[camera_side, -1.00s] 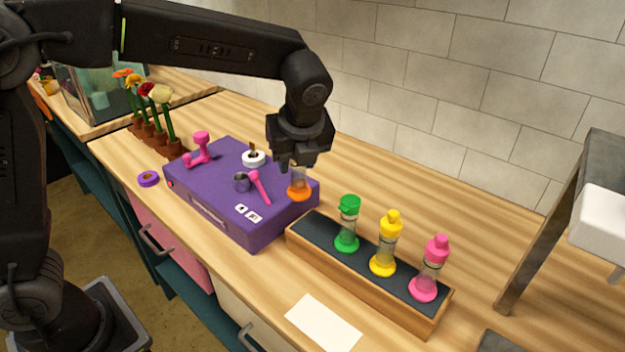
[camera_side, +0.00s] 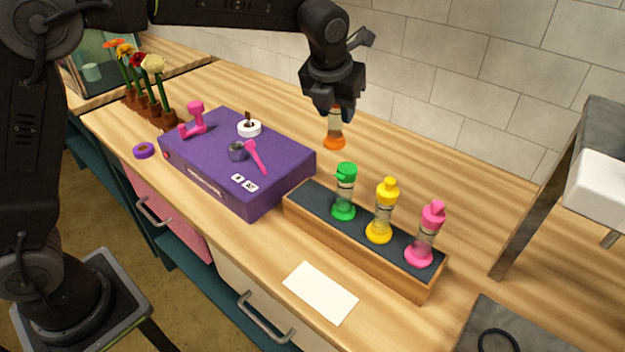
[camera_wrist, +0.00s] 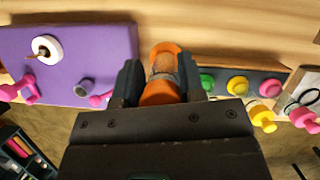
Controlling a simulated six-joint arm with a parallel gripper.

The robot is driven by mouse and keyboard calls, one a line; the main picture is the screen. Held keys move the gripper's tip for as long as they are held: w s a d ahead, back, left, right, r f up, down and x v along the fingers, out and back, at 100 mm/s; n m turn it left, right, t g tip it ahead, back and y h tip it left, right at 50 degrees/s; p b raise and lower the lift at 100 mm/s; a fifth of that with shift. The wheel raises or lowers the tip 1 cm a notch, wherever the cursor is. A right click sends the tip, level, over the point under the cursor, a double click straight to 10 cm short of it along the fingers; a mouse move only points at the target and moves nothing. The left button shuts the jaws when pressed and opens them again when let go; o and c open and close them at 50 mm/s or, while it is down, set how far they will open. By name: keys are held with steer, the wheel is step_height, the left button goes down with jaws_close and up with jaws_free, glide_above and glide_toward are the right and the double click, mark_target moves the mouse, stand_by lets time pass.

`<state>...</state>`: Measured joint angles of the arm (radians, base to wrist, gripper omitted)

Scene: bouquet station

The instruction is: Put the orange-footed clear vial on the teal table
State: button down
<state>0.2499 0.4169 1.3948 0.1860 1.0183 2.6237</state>
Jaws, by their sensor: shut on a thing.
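My gripper (camera_side: 334,106) is shut on the orange-footed clear vial (camera_side: 335,129) and holds it upright in the air, foot down, behind the rack. In the wrist view the vial (camera_wrist: 166,72) sits between the two fingers (camera_wrist: 162,82), with an orange cap near me and the orange foot beyond. In the side view the fingers hide its upper part. The wooden-topped counter (camera_side: 400,150) has teal panels (camera_side: 190,282) below its top. No teal tabletop is plain in view.
A rack (camera_side: 352,250) holds green, yellow and pink vials. A purple case (camera_side: 205,150) with small items on it lies left. Potted flowers (camera_side: 145,85) stand farther left. A white card (camera_side: 320,292) lies in front. A grey stand (camera_side: 540,190) is at right.

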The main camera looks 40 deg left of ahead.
steer(key=shift+w+d+f+m+h, duration=0.25)
steer(key=shift+w+d+f+m, duration=0.4)
steer(key=shift+d+f, duration=1.9)
steer(key=shift+w+d+f+m+h, duration=0.2)
steer(key=shift+w+d+f+m, duration=0.45)
steer(key=shift+d+f, duration=1.8)
steer(key=shift+w+d+f+m+h, duration=0.25)
steer(key=shift+w+d+f+m, duration=0.4)
steer(key=shift+d+f, duration=1.9)
steer(key=shift+s+d+r+m, duration=0.2)
steer(key=shift+d+r+m, duration=0.05)
steer(key=shift+d+r, duration=0.7)
steer(key=c, duration=0.7)
jaws_free()
steer(key=shift+f, duration=0.15)
steer(key=v, duration=1.2)
